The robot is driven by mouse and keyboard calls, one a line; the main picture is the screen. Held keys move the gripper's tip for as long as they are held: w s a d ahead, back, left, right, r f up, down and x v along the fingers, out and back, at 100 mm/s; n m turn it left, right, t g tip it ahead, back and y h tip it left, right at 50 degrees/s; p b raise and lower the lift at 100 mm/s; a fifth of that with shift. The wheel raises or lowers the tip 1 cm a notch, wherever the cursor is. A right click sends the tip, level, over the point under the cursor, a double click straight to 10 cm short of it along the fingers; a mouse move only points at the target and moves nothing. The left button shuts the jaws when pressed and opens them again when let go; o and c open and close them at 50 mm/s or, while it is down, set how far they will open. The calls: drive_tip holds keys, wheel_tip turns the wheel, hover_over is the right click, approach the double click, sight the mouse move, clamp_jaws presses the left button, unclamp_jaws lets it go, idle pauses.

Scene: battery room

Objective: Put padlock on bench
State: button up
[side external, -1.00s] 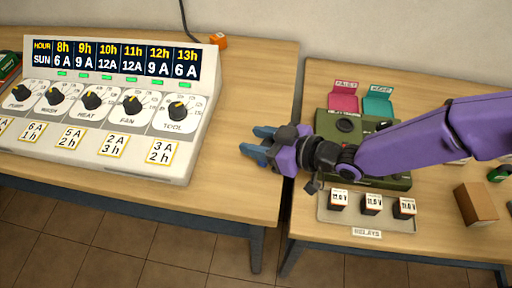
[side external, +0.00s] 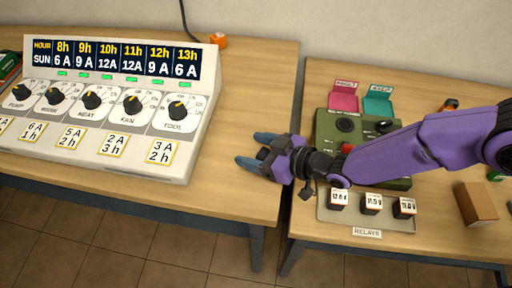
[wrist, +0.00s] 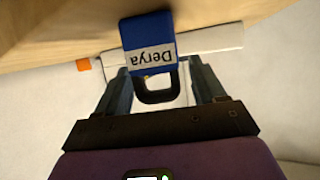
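The padlock (wrist: 150,40) has a blue body, a pale label reading "Derya" and a dark shackle. In the wrist view it sits between the fingers of my gripper (wrist: 160,80), with gaps on both sides. My gripper is open. In the side view my gripper (side external: 259,150) is over the right part of the left bench (side external: 245,105), its blue fingers spread. A small dark shape between them may be the padlock. The padlock overlaps the wooden top in the wrist view; I cannot tell for certain whether it touches it.
A white console (side external: 120,110) with dials stands on the left bench, left of my gripper. A small orange block (side external: 218,40) is at the back. Right of a gap, another bench (side external: 440,220) holds a green device (side external: 335,128), relays (side external: 372,204) and a brown box (side external: 476,204).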

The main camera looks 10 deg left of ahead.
drive_tip(key=shift+s+d+r, duration=0.1)
drive_tip(key=shift+d+r, duration=0.15)
drive_tip(key=shift+d, duration=0.05)
drive_tip(key=v, duration=1.1)
drive_tip(key=shift+s+d+r, duration=0.1)
drive_tip(key=shift+d+r, duration=0.05)
drive_tip(key=s+d+r+g+h, duration=0.1)
drive_tip(key=d+r+h, duration=0.2)
drive_tip(key=d, duration=0.5)
drive_tip(key=s+d+r+h, duration=0.2)
drive_tip(key=d, duration=0.7)
drive_tip(key=s+d+r+g+h, duration=0.1)
drive_tip(key=s+d, duration=0.3)
drive_tip(key=d, duration=0.5)
drive_tip(key=s+d+r+g+h, duration=0.1)
drive_tip(key=s+d+r+h, duration=0.1)
drive_tip(key=s+d, duration=0.3)
drive_tip(key=s+d+r+g+h, duration=0.1)
drive_tip(key=s+d+h, duration=0.3)
drive_tip(key=d, duration=1)
drive_tip(key=shift+s+r+m+g, duration=0.4)
drive_tip(key=shift+s+r, duration=0.3)
drive_tip(key=shift+s, duration=0.05)
